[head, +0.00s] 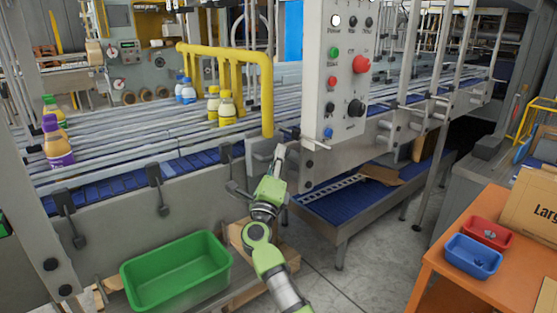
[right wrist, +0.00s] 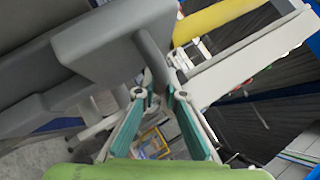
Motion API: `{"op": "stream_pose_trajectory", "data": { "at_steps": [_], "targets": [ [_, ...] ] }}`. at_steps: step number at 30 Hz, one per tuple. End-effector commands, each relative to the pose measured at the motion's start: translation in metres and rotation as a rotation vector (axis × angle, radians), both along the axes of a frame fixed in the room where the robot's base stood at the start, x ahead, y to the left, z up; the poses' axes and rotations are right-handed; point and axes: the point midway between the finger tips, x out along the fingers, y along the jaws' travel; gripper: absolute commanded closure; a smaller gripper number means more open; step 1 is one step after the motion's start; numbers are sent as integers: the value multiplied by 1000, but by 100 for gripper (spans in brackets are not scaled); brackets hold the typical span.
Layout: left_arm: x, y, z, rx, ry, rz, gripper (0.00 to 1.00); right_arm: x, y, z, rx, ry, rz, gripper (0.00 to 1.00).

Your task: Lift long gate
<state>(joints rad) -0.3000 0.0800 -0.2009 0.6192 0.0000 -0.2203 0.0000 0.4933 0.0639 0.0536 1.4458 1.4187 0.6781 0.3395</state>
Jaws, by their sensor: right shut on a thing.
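The long gate (head: 225,56) looks to be the yellow tubular frame over the conveyor in the head view. Its near post comes down beside the control panel, and a yellow bar (right wrist: 215,20) also shows in the right wrist view. My right gripper (head: 280,148) is just below and right of that post's lower end. In the right wrist view, my right gripper (right wrist: 160,97) is shut on a grey handle (right wrist: 153,62) that runs into a grey block. Whether the handle joins the gate is hidden. My left gripper is not in view.
The control panel (head: 337,80) hangs close above my right gripper. Bottles, including a yellow one (head: 227,108) and a purple one (head: 56,142), stand on the conveyor. A green crate (head: 177,272) sits below left. An orange table (head: 470,205) is at right; clear floor lies between.

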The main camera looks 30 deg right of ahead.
Motion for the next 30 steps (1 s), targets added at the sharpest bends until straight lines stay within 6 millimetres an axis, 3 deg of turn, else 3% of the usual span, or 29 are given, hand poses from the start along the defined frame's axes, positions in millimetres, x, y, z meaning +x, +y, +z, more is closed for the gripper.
{"op": "stream_pose_trajectory", "data": {
  "at_steps": [1, 12, 21, 30],
  "targets": [
    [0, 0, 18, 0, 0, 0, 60, 0, 0, 26, -6, -9, -1, 100],
    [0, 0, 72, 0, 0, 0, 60, 0, 0, 91, -6, -9, 0, 100],
    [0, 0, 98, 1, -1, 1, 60, 0, 0, 122, -6, -8, 0, 100],
    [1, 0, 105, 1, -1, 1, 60, 0, 0, 131, -7, -8, 0, 100]
  ]
}}
